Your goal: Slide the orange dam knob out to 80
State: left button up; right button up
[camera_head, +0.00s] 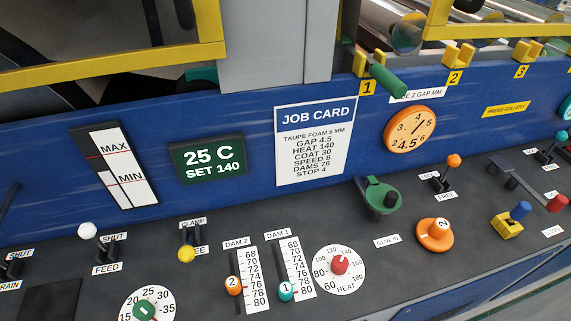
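The orange dam knob (233,285), marked 2, sits in the slot to the left of the DAM 2 scale (252,280). The scale's numbers rise downward, with 80 at its lower end. The knob is in the lower half, roughly level with 76; its exact reading is too small to tell. The teal dam knob (286,291), marked 1, sits in the slot beside the DAM 1 scale (299,270), also low down. Neither of my grippers is in view, and nothing touches the orange knob.
The red heat knob (340,264) is right of the dam sliders. A yellow-knobbed clamp lever (186,254) stands behind and left; a green dial knob (144,310) is in front left. The orange knob marked 2 (435,233) is farther right. The job card (314,140) hangs behind.

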aim_at(233, 284)
jog(key=i+l+u, duration=0.2)
jog(key=l+u, duration=0.15)
jog(key=l, duration=0.45)
jog(key=i+l+u, duration=0.15)
jog(key=l+u, duration=0.25)
jog(key=l, duration=0.4)
jog(key=l+u, duration=0.35)
jog(key=l, duration=0.45)
jog(key=u, duration=1.4)
jog(key=i, duration=0.25)
jog(key=k+j+z, duration=0.2)
jog(key=z, duration=1)
jog(key=l+z, duration=0.3)
jog(key=j+u, duration=0.1)
jog(key=u, duration=1.25)
jog(key=i+u, duration=0.15)
jog(key=i+l, duration=0.05)
jog(key=i, duration=0.05)
